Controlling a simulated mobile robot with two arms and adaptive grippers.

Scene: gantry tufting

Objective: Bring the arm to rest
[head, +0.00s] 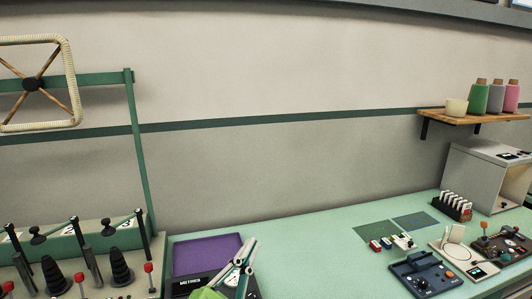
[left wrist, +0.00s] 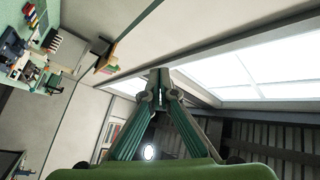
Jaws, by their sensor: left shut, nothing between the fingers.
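My left gripper (head: 246,248) shows at the bottom middle of the head view, in front of the purple panel and a dark gauge box. Its fingers are closed together and hold nothing. In the left wrist view my left gripper (left wrist: 158,78) has its fingertips together, pointing up toward the wall and the bright windows, with nothing between them. My right gripper is in neither view.
A green bench (head: 330,250) runs along the wall. A purple panel (head: 205,253) and a lever console (head: 80,255) stand at left. Control boxes (head: 422,278) and a grey cabinet (head: 480,175) stand at right. The middle bench is clear.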

